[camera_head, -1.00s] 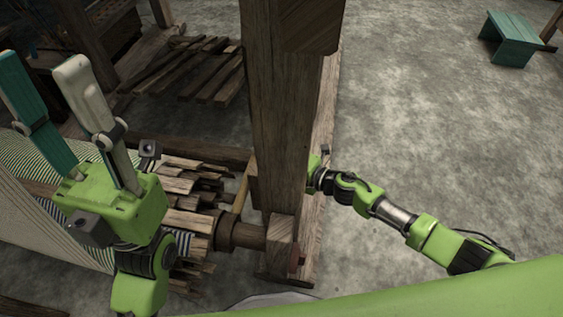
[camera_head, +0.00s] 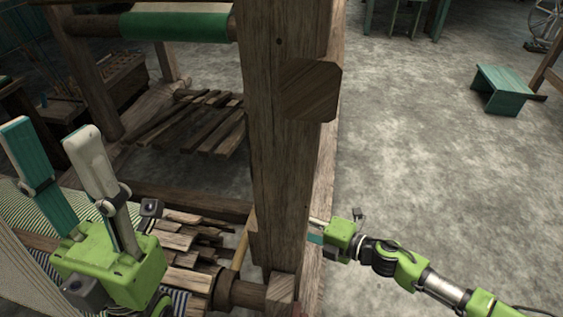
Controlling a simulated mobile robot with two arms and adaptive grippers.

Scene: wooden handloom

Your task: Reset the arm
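My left gripper (camera_head: 48,134) stands upright at the left over the loom's cloth. Its teal finger and white finger are spread apart with nothing between them, so it is open. My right gripper (camera_head: 318,238) is at the right side of the thick wooden loom post (camera_head: 280,170), pointing left towards it. A teal finger shows there, but its tip end is partly hidden by the post. I cannot tell how far its fingers are apart or whether they touch the post.
Striped cloth (camera_head: 62,181) and stacked wooden slats (camera_head: 185,240) lie around the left gripper. A roller with green cloth (camera_head: 175,26) crosses at the top left. A teal stool (camera_head: 502,88) stands at the far right. The grey floor (camera_head: 440,170) right of the post is mostly clear.

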